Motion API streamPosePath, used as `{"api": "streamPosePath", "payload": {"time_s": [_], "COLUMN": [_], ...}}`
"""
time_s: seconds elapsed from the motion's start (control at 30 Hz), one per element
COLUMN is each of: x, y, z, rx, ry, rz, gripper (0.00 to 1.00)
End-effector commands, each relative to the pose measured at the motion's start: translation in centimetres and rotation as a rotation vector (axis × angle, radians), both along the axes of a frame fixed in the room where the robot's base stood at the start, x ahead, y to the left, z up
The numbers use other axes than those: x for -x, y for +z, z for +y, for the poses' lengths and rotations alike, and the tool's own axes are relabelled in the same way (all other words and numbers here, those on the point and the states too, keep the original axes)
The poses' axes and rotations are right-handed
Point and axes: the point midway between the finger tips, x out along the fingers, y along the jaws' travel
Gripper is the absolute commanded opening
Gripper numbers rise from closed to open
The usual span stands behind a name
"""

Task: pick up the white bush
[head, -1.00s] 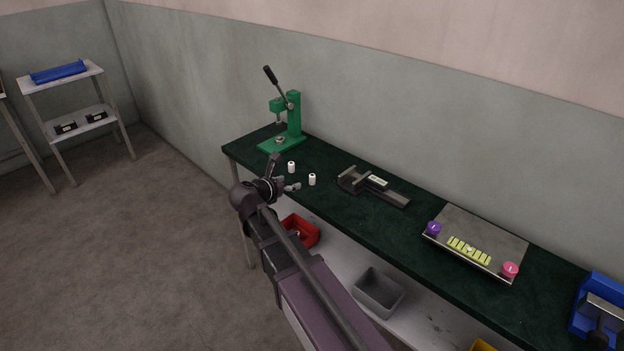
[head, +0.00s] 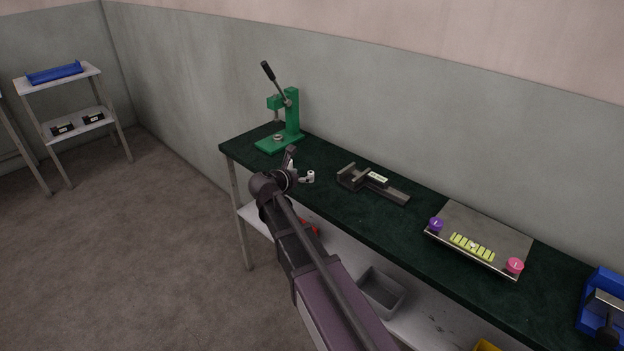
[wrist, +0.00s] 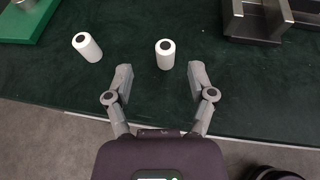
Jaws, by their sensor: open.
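Two white bushes with dark bores stand upright on the dark green bench top. In the wrist view one bush (wrist: 165,54) is just beyond the fingertips, in line with the gap between them. The other bush (wrist: 87,47) is to its left, outside the left finger. In the head view one bush (head: 311,175) shows beside my gripper (head: 298,168); the other is mostly hidden behind it. In the wrist view my gripper (wrist: 160,76) is open and empty, its fingers apart and not visibly touching either bush.
A green press (head: 288,120) stands at the bench's left end. A grey vise (head: 372,184) is right of the bushes. Farther right is a tilted panel (head: 490,232) with yellow strips. A grey bin (head: 381,291) is on the lower shelf.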

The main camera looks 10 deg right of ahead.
Motion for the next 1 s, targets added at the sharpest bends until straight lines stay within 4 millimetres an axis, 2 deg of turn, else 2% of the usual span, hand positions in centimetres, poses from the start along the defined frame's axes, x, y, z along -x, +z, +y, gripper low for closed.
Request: {"api": "streamPosePath", "payload": {"time_s": [0.37,0.8,1.0], "x": [-0.2,-2.8,-3.1], "y": [-0.1,-1.9,-2.0], "z": [-0.2,-3.2,-3.6], "rx": [0.0,0.0,0.0], "ry": [0.001,0.001,0.002], "rz": [0.0,0.0,0.0], "gripper": [0.71,0.71,0.71]}}
